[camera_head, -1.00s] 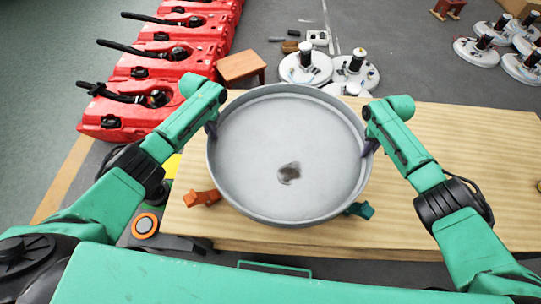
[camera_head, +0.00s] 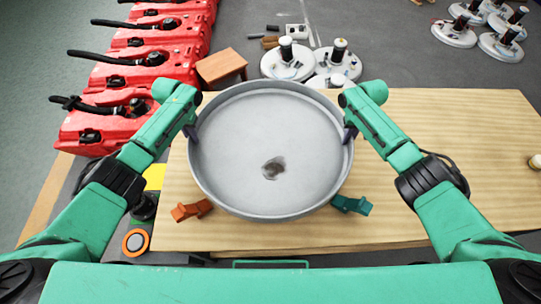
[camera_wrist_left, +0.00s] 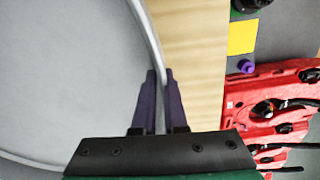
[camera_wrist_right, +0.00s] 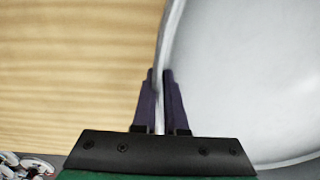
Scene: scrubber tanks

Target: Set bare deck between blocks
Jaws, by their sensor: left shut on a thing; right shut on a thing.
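The bare deck is a round, shallow grey pan (camera_head: 265,125) with a raised rim and a dark patch on its floor. It is over the wooden table in the head view. An orange block (camera_head: 192,210) lies by its near left rim and a teal block (camera_head: 351,206) by its near right rim. My left gripper (camera_head: 190,132) is shut on the left rim, also seen in the left wrist view (camera_wrist_left: 157,75). My right gripper (camera_head: 349,133) is shut on the right rim, also seen in the right wrist view (camera_wrist_right: 160,75). I cannot tell whether the deck touches the table.
The wooden table (camera_head: 455,150) is clear on its right, save a small round item (camera_head: 536,161) at the edge. Red tanks (camera_head: 110,125) line the left. Beyond the table are a wooden stool (camera_head: 221,65) and white round units (camera_head: 288,60).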

